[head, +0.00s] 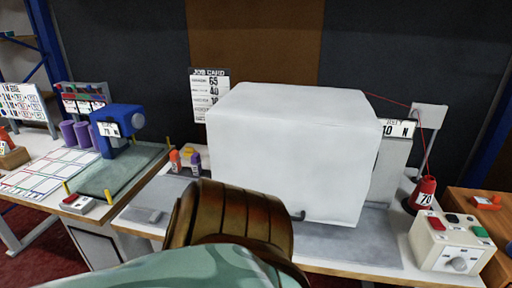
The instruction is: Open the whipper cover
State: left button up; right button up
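The whipper cover (285,150) is a large white box-like cover with rounded edges. It stands closed over whatever is under it on the right-hand table, so the machine inside is hidden. A small dark hooked piece (298,216) shows at its lower front edge; I cannot tell whether it belongs to the cover or to my gripper. One of my arms, with bronze and pale green links, rises from the bottom in front of the cover's lower left. It hides that part, and no gripper fingers can be made out. My other arm is not in view.
A control box (452,242) with buttons and a knob stands right of the cover. A red cone (424,191) with thread is behind it. Orange and purple spools (195,163) stand left of the cover. A blue machine (120,122) sits on the left table. A job card (208,92) hangs behind.

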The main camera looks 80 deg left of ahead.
aim_at(314, 149)
jog(key=u, duration=2.25)
